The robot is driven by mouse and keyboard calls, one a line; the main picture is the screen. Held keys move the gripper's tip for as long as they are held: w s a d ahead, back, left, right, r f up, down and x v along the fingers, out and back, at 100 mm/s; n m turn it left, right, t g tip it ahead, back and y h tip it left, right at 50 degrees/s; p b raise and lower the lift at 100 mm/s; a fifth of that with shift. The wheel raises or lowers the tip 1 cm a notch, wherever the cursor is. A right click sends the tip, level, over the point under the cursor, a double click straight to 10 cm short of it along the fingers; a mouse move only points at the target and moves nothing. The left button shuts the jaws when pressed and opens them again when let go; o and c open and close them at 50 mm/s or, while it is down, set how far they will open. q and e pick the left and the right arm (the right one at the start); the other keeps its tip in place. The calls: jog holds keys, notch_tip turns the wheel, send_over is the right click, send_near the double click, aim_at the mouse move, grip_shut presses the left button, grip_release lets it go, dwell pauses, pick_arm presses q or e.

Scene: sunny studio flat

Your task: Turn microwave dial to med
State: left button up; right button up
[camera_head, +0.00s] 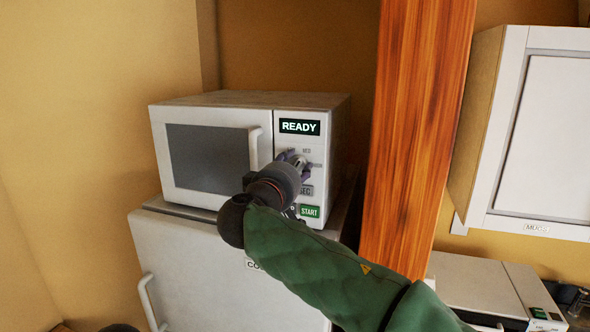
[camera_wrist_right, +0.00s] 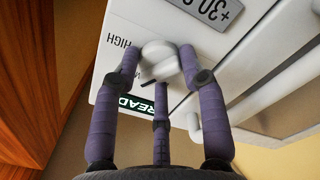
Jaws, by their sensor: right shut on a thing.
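The white microwave (camera_head: 211,159) has a dark window, a door handle at the window's right, and a READY display (camera_head: 299,127) above its dial. The pale round dial (camera_wrist_right: 160,57) shows upside down in the right wrist view, with HIGH printed beside it; the MED lettering is partly hidden by a finger. My right gripper (camera_head: 298,164) is at the dial on the control panel, its purple fingers (camera_wrist_right: 160,72) closed around the dial's rim. In the head view the gripper covers much of the dial. I cannot tell where the dial points.
The microwave stands on a white fridge (camera_head: 192,261). A wooden post (camera_head: 418,130) rises close at its right, behind my right arm. A START button (camera_head: 309,211) lies below the dial. A white wall cabinet (camera_head: 545,135) and a counter appliance (camera_head: 476,284) are farther right.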

jog(key=shift+r, duration=0.35)
jog(key=o, duration=1.1)
jog(key=shift+c, duration=0.2)
jog(key=shift+o, duration=0.3)
jog(key=shift+w+a+f, duration=0.1)
jog(key=shift+a+f, duration=0.05)
jog(key=shift+f, duration=0.1)
jog(key=v, duration=1.2)
